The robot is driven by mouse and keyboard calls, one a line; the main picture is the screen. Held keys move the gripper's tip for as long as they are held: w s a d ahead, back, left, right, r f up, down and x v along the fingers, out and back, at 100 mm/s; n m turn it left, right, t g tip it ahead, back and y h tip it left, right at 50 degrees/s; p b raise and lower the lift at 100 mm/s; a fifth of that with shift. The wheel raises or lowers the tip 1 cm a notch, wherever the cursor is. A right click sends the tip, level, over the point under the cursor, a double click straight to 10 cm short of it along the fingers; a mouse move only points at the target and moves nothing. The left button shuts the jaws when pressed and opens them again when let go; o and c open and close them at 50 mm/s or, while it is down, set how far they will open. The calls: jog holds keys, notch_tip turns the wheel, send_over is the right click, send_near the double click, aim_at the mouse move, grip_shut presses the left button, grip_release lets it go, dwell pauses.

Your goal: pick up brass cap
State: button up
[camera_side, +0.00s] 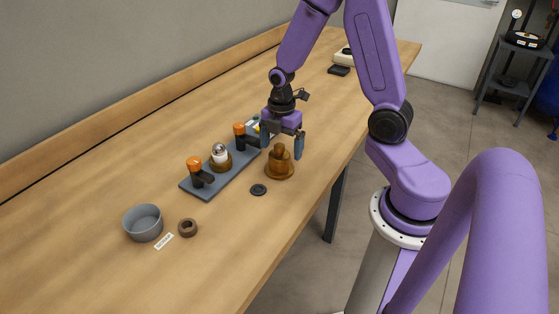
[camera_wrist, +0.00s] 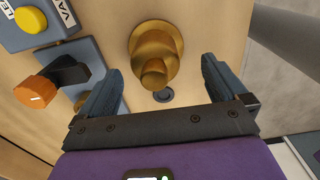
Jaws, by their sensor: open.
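The brass cap (camera_side: 280,163) stands upright on the table, a wide round flange with a narrower knob on top. It also shows in the wrist view (camera_wrist: 154,50), beyond and between my fingers. My gripper (camera_side: 281,146) is open and empty, above and just behind the cap in the side view. In the wrist view, its two blue-grey fingers (camera_wrist: 162,88) are spread wide, with the cap's knob between their lines and no visible contact.
A grey plate (camera_side: 205,191) left of the cap carries orange-topped clamps (camera_side: 194,163) and a brass fitting with a pale ball (camera_side: 220,157). A dark disc (camera_side: 258,190), a grey bowl (camera_side: 143,222) and a brown ring (camera_side: 187,228) lie nearer. The table's right edge is close to the cap.

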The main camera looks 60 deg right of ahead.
aim_at(279, 156)
jog(key=shift+w+f, duration=0.15)
jog(key=shift+f, duration=1)
jog(key=shift+w+f, duration=0.15)
jog(key=shift+f, duration=1)
jog(key=shift+c, duration=0.3)
jog(key=c, duration=1.3)
jog(key=shift+c, duration=0.2)
jog(key=shift+r, duration=0.15)
